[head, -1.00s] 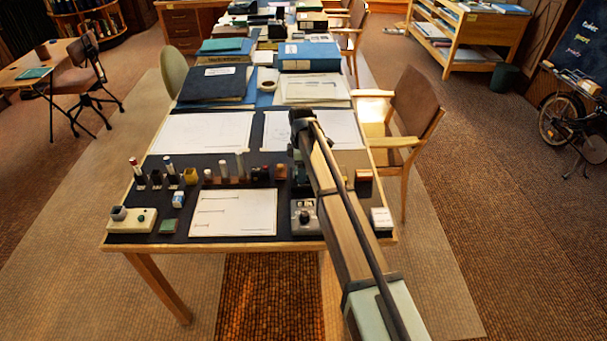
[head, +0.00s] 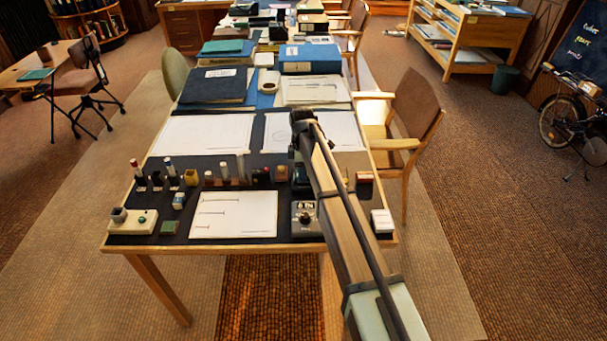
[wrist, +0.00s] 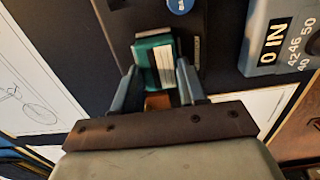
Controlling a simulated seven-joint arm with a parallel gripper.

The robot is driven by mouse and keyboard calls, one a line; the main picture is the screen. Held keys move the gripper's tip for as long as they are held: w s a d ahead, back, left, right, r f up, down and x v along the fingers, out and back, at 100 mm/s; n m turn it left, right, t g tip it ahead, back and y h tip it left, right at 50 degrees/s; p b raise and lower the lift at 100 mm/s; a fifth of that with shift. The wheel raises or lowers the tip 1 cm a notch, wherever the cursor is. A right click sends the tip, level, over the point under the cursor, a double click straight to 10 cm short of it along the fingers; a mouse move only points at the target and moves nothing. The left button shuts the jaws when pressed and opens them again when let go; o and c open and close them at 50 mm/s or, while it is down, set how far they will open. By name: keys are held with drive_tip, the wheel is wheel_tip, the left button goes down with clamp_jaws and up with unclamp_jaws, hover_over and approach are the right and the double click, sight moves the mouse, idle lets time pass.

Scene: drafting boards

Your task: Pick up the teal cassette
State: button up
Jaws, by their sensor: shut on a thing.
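The teal cassette (wrist: 152,53) shows in the wrist view, a teal block with a pale label on its face. My gripper (wrist: 157,84) has its two grey fingers on either side of the cassette's near end and is shut on it. In the head view my arm reaches over the right part of the desk, and it hides the fingers and the cassette there. Whether the cassette touches the dark surface below it, I cannot tell.
A grey device marked "0 IN" (wrist: 282,38) stands right of the cassette in the wrist view. A blue round thing (wrist: 180,5) lies just beyond. In the head view, a row of small items lines the dark desk mat (head: 170,232), left of my arm.

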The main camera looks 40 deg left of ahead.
wheel_tip(320, 180, up, 9)
drive_tip(key=w+d+f+m, duration=0.1)
drive_tip(key=w+d+m, duration=0.1)
drive_tip(key=w+d, duration=0.7)
drive_tip(key=shift+n, duration=0.3)
drive_tip(key=d+f, duration=0.1)
drive_tip(key=d, duration=0.3)
drive_tip(key=d+f, duration=0.1)
drive_tip(key=d, duration=0.3)
drive_tip(key=d+f, duration=0.2)
drive_tip(key=d, duration=0.2)
drive_tip(key=shift+d, duration=0.2)
drive_tip(key=shift+w+a+f+n, duration=0.1)
drive_tip(key=shift+w+a+n, duration=0.1)
drive_tip(key=shift+n, duration=0.5)
drive_tip(key=shift+f, duration=0.15)
drive_tip(key=shift+f, duration=1.9)
drive_tip(key=shift+f, duration=0.8)
